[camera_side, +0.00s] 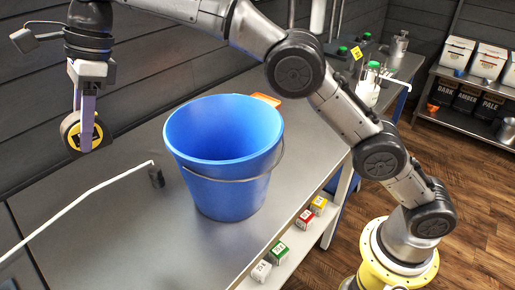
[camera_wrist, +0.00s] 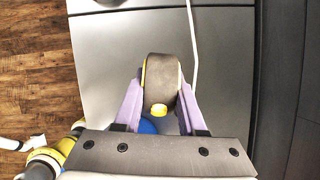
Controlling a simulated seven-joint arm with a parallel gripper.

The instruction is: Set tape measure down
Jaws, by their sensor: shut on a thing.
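A round tape measure (camera_side: 80,133), dark-edged with a yellow and black face, hangs in the air at the left in the side view. My gripper (camera_side: 86,112) is shut on it with purple fingers, above the steel bench (camera_side: 115,225). In the wrist view the tape measure (camera_wrist: 163,82) shows edge-on between the two purple fingers of my gripper (camera_wrist: 161,95), with a yellow part near the palm. Bare bench top (camera_wrist: 112,65) shows beneath it. The exact height above the bench is hard to tell.
A blue bucket (camera_side: 222,150) with a wire handle stands mid-bench. Small boxes (camera_side: 278,252) sit on the lower shelf.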

